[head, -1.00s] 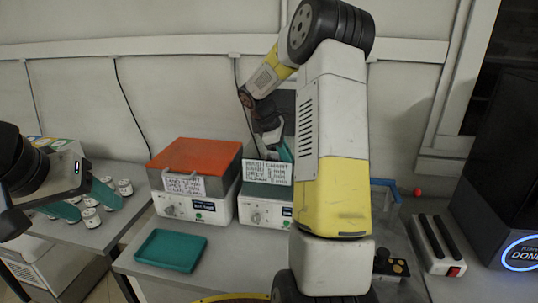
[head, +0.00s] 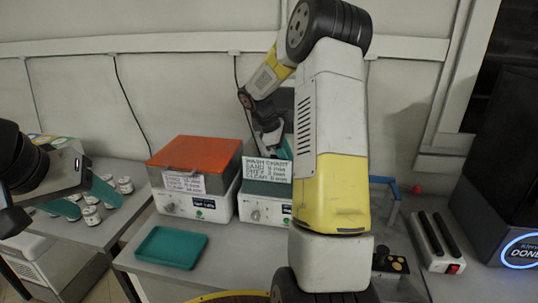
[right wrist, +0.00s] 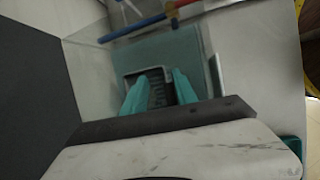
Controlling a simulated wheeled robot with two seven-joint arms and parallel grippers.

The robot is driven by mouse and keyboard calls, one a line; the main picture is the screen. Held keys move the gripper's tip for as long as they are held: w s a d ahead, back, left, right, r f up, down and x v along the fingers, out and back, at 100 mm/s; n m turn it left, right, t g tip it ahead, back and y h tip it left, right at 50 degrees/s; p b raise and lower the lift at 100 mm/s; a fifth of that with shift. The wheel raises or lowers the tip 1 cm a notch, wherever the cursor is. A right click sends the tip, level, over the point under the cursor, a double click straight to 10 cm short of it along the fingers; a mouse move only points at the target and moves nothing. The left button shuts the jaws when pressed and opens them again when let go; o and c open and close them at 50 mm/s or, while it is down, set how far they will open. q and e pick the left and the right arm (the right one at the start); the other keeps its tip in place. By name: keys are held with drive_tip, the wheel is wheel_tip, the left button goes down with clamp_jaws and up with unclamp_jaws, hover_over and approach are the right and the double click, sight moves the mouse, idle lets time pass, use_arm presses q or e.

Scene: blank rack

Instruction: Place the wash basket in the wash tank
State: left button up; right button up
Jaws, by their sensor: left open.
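The wash tank (head: 264,208) is a white and grey box in the middle of the bench, with a sign leaning on its front. My right arm reaches over it, and its gripper (head: 278,143) points down behind the sign, partly hidden. In the right wrist view the two teal fingers (right wrist: 160,82) stand apart, with a gap between them. A dark, meshed shape, likely the wash basket (right wrist: 158,92), shows between and beyond the fingers inside a teal-grey surround. Contact with it cannot be told. My left gripper (head: 85,198) is open and empty over the left table.
A similar machine with an orange lid (head: 195,151) stands left of the tank. A teal tray (head: 171,247) lies in front of it. Several small jars (head: 92,215) sit on the left table. A two-bar black device (head: 436,236) and a dark machine reading DONE (head: 521,250) stand at right.

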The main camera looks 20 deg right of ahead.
drive_tip(key=s+v, duration=0.1)
drive_tip(key=v, duration=1.2)
drive_tip(key=s+a+r+m+t+y, duration=0.1)
drive_tip(key=s+a+m+t+y, duration=0.2)
drive_tip(key=s, duration=0.9)
drive_tip(key=s+a+r+m+t+y, duration=0.2)
drive_tip(key=s+a+m, duration=0.5)
drive_tip(key=s+a, duration=0.4)
drive_tip(key=s+t+y, duration=0.1)
drive_tip(key=s+y, duration=0.1)
drive_tip(key=shift+s+m+t, duration=0.3)
drive_tip(key=shift+t, duration=0.1)
